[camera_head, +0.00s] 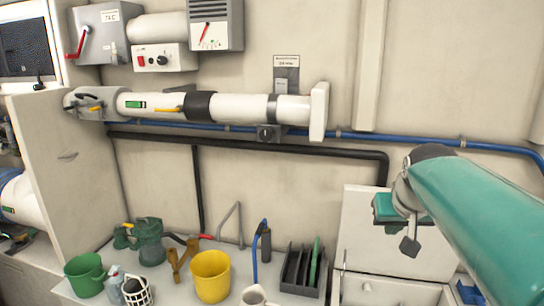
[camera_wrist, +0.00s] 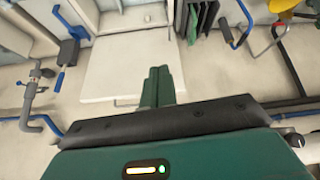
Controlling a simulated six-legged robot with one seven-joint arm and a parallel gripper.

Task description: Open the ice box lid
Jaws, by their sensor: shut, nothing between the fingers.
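The ice box lid (camera_head: 372,238) is a plain white panel at the lower right of the head view. It looks raised, standing upright at the back of the white ice box (camera_head: 365,288), whose top shows an opening below it. In the wrist view the lid (camera_wrist: 125,62) is a pale square with a thin handle (camera_wrist: 125,103) along one edge. My gripper (camera_head: 410,245) is in front of the lid in the head view. In the wrist view its green fingers (camera_wrist: 158,72) are together and empty, overlapping the lid's picture. Whether they touch it cannot be told.
A dark slotted rack (camera_head: 300,272), a yellow bucket (camera_head: 210,276) and a green bucket (camera_head: 85,274) stand on the counter left of the ice box. A blue pipe (camera_head: 400,139) and black pipe (camera_head: 290,148) run along the wall. A blue item (camera_head: 470,293) lies at right.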

